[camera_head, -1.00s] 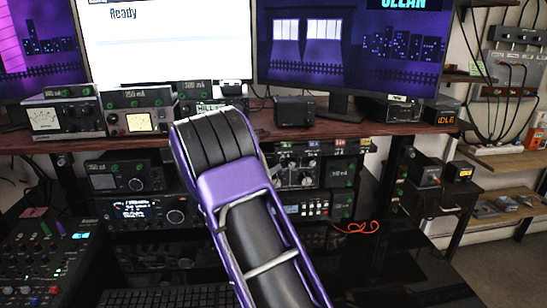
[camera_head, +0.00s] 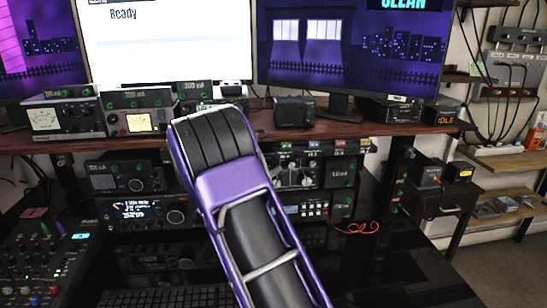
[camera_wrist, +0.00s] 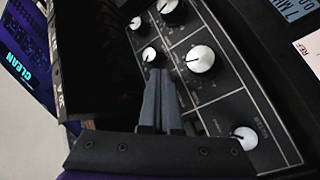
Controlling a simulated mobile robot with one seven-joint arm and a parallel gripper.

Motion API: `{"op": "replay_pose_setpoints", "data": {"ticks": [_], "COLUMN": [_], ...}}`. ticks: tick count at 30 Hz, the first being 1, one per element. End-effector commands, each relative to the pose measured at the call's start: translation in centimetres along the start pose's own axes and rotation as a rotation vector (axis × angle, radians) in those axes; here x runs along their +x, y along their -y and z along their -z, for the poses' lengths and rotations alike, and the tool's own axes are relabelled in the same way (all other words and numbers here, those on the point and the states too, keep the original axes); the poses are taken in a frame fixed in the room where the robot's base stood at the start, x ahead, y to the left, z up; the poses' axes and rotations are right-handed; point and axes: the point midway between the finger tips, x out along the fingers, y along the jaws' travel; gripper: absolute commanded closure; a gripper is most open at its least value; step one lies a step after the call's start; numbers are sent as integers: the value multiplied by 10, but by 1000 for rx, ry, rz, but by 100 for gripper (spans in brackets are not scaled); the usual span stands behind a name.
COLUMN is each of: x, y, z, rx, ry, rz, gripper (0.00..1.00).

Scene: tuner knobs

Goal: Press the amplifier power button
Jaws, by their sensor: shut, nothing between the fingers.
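My gripper (camera_wrist: 159,75) is shut with nothing between its fingers, in the wrist view. Its fingertips overlap a black panel (camera_wrist: 222,108) just below a small silver knob (camera_wrist: 149,54). I cannot tell whether they touch the panel. A larger silver knob (camera_wrist: 200,59) sits right of the tips, and another knob (camera_wrist: 245,138) is at lower right. In the head view my arm hides the gripper. A black unit with knobs (camera_head: 297,172) shows right of the arm. I cannot pick out the amplifier's power button in either view.
A dark red shelf (camera_head: 340,131) carries meter units (camera_head: 62,118) above the desk. More rack units (camera_head: 150,212) stand left of the arm. A mixer (camera_head: 45,260) is at lower left. The glossy desk (camera_head: 385,270) is clear at front right.

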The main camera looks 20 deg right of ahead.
Motion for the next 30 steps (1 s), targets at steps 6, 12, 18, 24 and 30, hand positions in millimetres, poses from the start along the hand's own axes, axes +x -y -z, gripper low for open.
{"op": "replay_pose_setpoints", "data": {"ticks": [6,12,18,24,30], "x": [-9,-23,-37,-42,-42], "y": [-6,-16,-26,-30,-30], "z": [-6,-17,-27,-31,-31], "rx": [-1,-2,-1,0,0], "ry": [0,0,0,0,0], "rz": [1,1,2,0,0], "gripper": [100,100,100,100,100]}}
